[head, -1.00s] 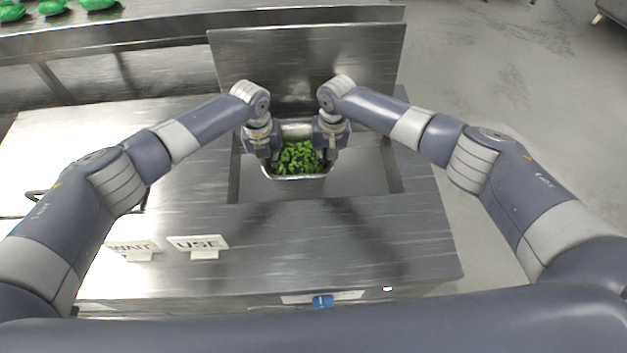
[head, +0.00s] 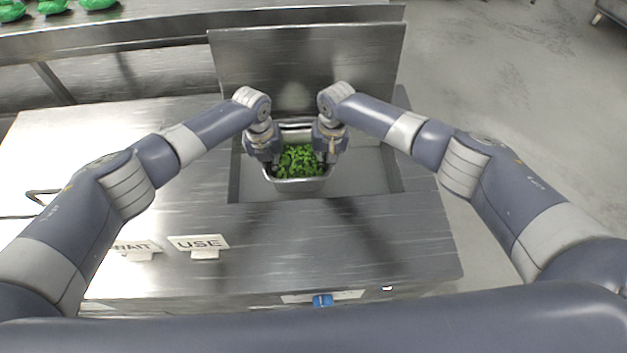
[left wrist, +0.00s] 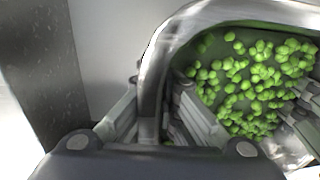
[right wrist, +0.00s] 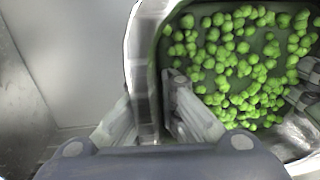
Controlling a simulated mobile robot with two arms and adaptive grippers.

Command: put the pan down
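The metal pan (head: 297,184) holds green, lumpy vegetable pieces (head: 300,160) and is over the recessed well of the counter. My left gripper (head: 272,164) is shut on the pan's left wall; in the left wrist view the rim (left wrist: 150,95) passes between its fingers. My right gripper (head: 325,163) is shut on the right wall; in the right wrist view the rim (right wrist: 143,85) is between its fingers. The pan looks about level. Whether its underside touches the well floor cannot be told.
The well (head: 365,178) has free room right of the pan. A raised metal lid (head: 310,60) stands behind it. Signs reading WAIT (head: 136,248) and USE (head: 198,244) stand at the front left. Green items (head: 52,6) lie on a rear counter.

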